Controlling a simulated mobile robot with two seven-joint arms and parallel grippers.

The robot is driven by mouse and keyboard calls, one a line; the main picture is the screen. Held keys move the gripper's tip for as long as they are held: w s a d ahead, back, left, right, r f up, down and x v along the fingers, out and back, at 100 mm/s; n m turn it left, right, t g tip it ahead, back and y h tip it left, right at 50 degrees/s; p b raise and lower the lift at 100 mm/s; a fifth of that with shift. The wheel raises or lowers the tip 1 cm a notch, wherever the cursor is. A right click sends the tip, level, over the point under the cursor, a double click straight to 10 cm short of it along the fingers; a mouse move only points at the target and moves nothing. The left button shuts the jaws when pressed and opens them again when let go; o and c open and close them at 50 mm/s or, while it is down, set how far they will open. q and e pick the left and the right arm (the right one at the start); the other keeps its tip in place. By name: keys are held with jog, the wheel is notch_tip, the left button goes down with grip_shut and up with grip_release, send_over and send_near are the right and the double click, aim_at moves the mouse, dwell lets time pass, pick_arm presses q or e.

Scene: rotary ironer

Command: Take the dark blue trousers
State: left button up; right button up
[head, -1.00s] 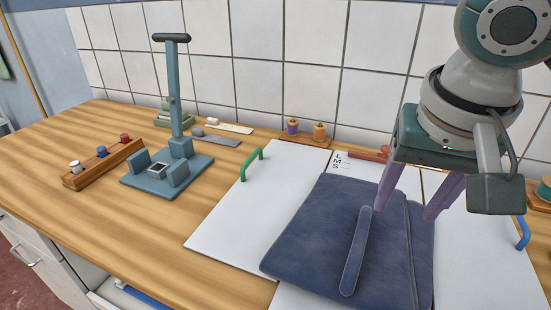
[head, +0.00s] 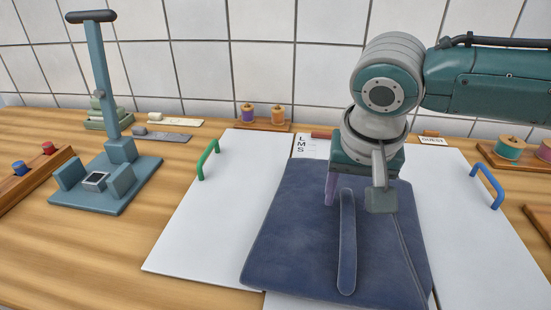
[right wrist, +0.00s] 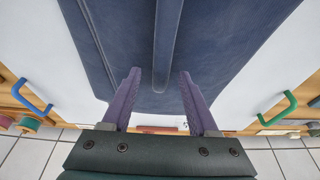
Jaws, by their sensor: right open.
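The dark blue trousers (head: 295,235) lie folded flat in a wide pad on white panels, with a raised narrow strip down the middle. They fill the upper middle of the right wrist view (right wrist: 220,45). My right gripper (head: 350,200) is over their far edge in the head view, fingers pointing down. In the right wrist view the right gripper (right wrist: 160,76) has its two purple fingers apart, either side of the strip's end, with no cloth seen pinched. Whether the tips touch the cloth is unclear. My left gripper is not in view.
White panels with a green handle (head: 208,158) and a blue handle (head: 487,185) flank the trousers. A teal stand (head: 105,185) with a tall post is at the left. Thread spools (head: 262,117) stand by the tiled wall. Bare wooden counter (head: 90,250) shows at the front left.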

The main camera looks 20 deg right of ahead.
jog(key=shift+w+f, duration=0.1)
jog(key=shift+f, duration=0.15)
dwell(0.3)
grip_shut()
dwell(1.3)
